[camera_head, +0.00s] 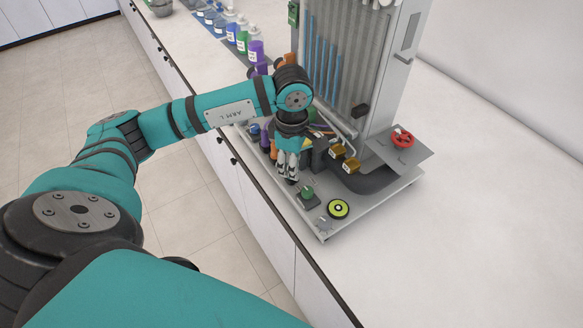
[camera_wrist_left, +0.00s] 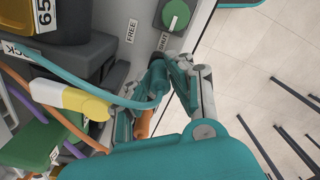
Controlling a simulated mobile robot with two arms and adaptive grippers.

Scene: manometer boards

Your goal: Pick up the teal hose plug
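The teal hose plug (camera_wrist_left: 156,82) shows in the left wrist view, with a teal hose (camera_wrist_left: 95,90) curving into it from the left. My left gripper (camera_wrist_left: 158,92) is around the plug: the right-hand finger is close against its side, and the other finger is partly hidden behind the hose. Whether both fingers press on the plug is not clear. In the head view my left gripper (camera_head: 288,170) points down at the near side of the board base, and the plug is hidden there. My right gripper is not in view.
A green knob (camera_head: 307,192) and a yellow-green round dial (camera_head: 338,208) sit on the base plate (camera_head: 325,228) close to the gripper. Yellow-capped blocks (camera_head: 350,164), a red handwheel (camera_head: 403,137) and the manometer panel (camera_head: 345,50) stand behind. The counter at right is clear.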

